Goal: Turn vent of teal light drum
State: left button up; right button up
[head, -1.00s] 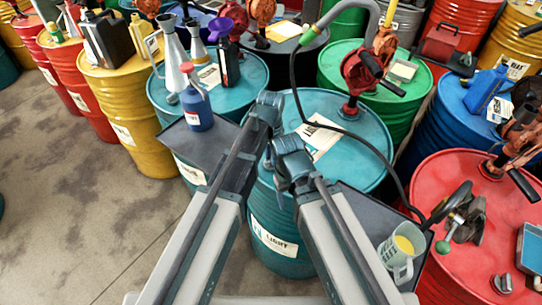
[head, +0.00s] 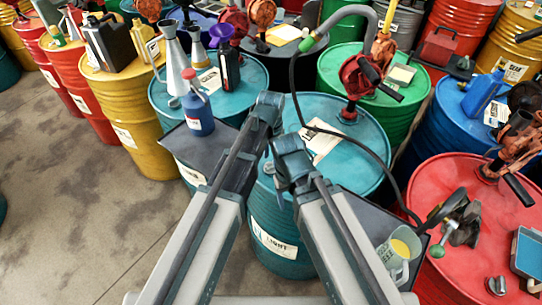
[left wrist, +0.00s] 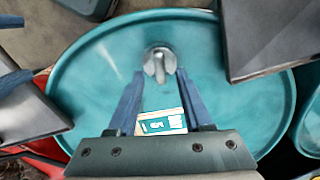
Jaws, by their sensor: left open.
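The teal light drum (head: 350,150) stands in front of me, with a white "LIGHT" label on its side. Its vent, a small grey winged cap (left wrist: 160,62), stands on the teal lid in the left wrist view. My left gripper (left wrist: 160,78) is open over the lid, with its two blue-grey fingers apart. The fingertips are just short of the vent in the picture, one to each side of its line. They hold nothing. My right arm's end is beside the left one in the head view, but I cannot make out its jaws.
Dark side tables flank the drum: one at left holds a blue bottle (head: 198,113), one at right holds a measuring jug (head: 398,250). A red pump (head: 360,75) with a black hose rises at the drum's back. A paper label (left wrist: 162,122) lies on the lid.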

aim_at(271, 163)
pick_arm(q)
notch_tip(271, 163, up, 11)
jog(key=p, duration=1)
jog(key=shift+r, duration=0.2)
jog(key=s+a+n, duration=0.5)
jog(key=a, duration=0.4)
jog(key=s+a+n, duration=0.5)
jog(key=s+a, duration=0.1)
jog(key=a, duration=0.2)
jog(key=s+d+f+m+b, duration=0.1)
jog(key=s+d+f+b, duration=0.1)
jog(key=d, duration=0.3)
jog(key=s+d+f+m+y+b, duration=0.1)
jog(key=s+d+f+m+b, duration=0.1)
jog(key=d, duration=0.4)
notch_tip(271, 163, down, 3)
jog(key=shift+s+r+m+b, duration=0.1)
jog(key=shift+s+m+b, duration=0.2)
jog(key=shift+s+b, duration=0.65)
jog(key=shift+w+d+b, duration=0.1)
jog(key=shift+w+b, duration=0.15)
jog(key=shift+b, duration=0.05)
